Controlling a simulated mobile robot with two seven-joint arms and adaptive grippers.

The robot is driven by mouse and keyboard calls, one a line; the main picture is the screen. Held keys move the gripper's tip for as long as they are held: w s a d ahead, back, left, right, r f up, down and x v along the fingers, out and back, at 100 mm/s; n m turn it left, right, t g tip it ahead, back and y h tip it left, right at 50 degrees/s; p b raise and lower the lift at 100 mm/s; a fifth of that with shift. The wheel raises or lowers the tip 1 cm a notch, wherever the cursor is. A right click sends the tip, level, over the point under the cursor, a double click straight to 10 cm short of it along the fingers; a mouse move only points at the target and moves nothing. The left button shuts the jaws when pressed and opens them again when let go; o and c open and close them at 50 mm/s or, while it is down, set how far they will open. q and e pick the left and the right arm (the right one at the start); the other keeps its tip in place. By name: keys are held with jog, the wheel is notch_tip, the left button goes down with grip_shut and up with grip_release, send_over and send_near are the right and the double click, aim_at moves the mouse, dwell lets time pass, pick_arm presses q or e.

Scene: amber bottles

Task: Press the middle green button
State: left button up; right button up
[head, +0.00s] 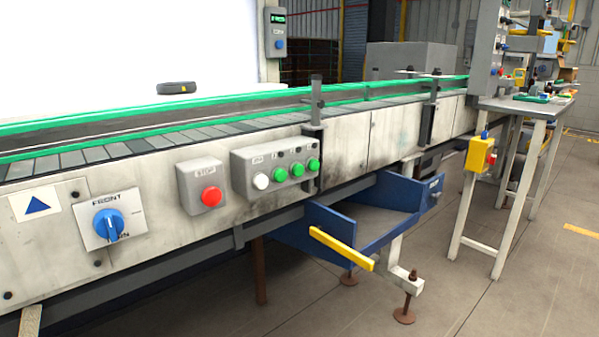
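A grey button box (240,180) is mounted on the side panel of the conveyor. It carries a white button (261,181) at the left and three green buttons in a row to its right. The left green button is at the row's start (280,174), the middle green button (297,169) is between the other two, and the right green button (313,165) is near the box's right edge. All face outward and nothing covers them. Neither of my grippers shows in the head view.
Left of the box are a red button (211,197) on a grey housing and a blue rotary switch (108,225). A blue tray-like bracket (330,222) with a yellow handle (341,248) juts out below. A grey table (520,107) stands right. The floor (490,300) in front is clear.

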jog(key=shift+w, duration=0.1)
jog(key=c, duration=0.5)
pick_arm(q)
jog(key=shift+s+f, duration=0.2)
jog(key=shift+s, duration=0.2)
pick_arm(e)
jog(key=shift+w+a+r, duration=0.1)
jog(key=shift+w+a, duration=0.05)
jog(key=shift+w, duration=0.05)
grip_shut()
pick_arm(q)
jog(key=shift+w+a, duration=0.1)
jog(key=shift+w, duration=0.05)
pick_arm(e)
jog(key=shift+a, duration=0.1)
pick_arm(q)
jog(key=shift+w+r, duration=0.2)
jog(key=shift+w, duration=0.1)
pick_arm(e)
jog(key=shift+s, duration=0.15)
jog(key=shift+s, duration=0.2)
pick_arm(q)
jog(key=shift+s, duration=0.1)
